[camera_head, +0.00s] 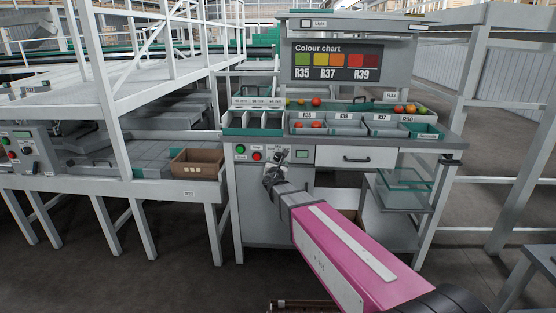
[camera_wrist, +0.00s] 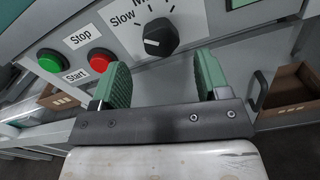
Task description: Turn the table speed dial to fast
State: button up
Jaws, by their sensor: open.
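The black speed dial (camera_wrist: 161,38) sits on the grey panel in the wrist view, with tick marks around it. Its short white pointer line points left, on the side of the "Slow" label (camera_wrist: 122,19). A label starting with "M" is cut off at the top edge, and no "Fast" label shows. My gripper (camera_wrist: 161,64) is open, its two green fingers apart below the dial, one toward each side of it. Nothing is between the fingers. In the head view my gripper (camera_head: 276,163) is at the control panel and largely hides the dial.
A green button (camera_wrist: 50,60) and a red button (camera_wrist: 101,59) sit left of the dial, close to the left finger. A small display (camera_head: 302,155) and a drawer (camera_head: 357,157) are to the right. Tomato trays stand on the bench above.

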aim_at(278, 158)
jog(key=w, duration=0.5)
jog(key=shift+w+d, duration=0.1)
jog(key=shift+w, duration=0.25)
jog(key=shift+c, duration=0.3)
jog(key=c, duration=0.9)
jog(key=shift+o, duration=0.2)
